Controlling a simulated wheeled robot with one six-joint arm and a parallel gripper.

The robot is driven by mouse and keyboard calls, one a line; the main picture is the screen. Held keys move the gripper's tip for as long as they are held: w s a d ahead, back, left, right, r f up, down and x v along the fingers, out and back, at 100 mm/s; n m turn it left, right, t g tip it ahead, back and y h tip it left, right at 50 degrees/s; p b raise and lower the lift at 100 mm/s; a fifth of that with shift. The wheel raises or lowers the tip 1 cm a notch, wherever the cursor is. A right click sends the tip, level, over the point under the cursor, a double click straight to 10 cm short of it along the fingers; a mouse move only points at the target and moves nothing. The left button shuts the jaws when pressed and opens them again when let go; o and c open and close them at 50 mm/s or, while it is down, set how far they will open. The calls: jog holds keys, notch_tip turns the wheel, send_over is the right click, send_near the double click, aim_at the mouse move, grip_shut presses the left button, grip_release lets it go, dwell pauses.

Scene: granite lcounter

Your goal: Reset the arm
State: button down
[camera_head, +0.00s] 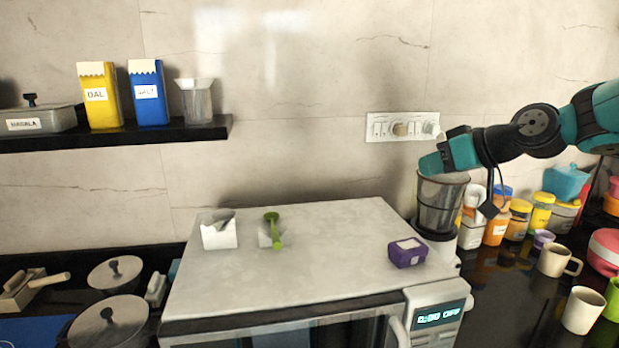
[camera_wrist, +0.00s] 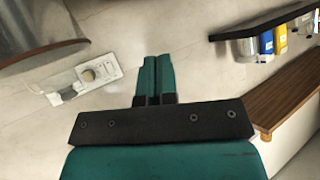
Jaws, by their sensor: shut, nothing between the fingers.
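My arm reaches in from the right in the head view. My gripper (camera_head: 434,163) points left, at the rim height of the steel mixer jar (camera_head: 441,200), and overlaps its top in the picture. I cannot tell whether it touches the jar. In the wrist view my gripper's two teal fingers (camera_wrist: 158,72) lie side by side, shut, with nothing held between them.
The jar stands right of the microwave (camera_head: 300,270), which carries a purple box (camera_head: 407,253) and two white containers. Jars and mugs (camera_head: 556,260) crowd the right counter. A black shelf (camera_head: 120,134) holds packets. A wall socket (camera_head: 402,127) is behind the gripper.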

jog(key=s+a+f+g+h, duration=0.1)
jog(key=s+a+g, duration=0.15)
jog(key=s, duration=0.35)
jog(key=s+a+f+g, duration=0.1)
jog(key=s+a+f, duration=0.15)
jog(key=s, duration=0.35)
jog(key=s+a+g+h, duration=0.1)
jog(key=s+a+g, duration=0.1)
jog(key=s+a, duration=0.35)
jog(key=s+d+f+g+h, duration=0.1)
jog(key=s+f, duration=0.1)
jog(key=s, duration=0.6)
jog(key=s+d+f+g+h, duration=0.1)
jog(key=s+f+g, duration=0.1)
jog(key=s, duration=0.6)
jog(key=shift+s+d+f, duration=0.15)
jog(key=shift+d+f, duration=0.25)
jog(key=shift+f, duration=0.05)
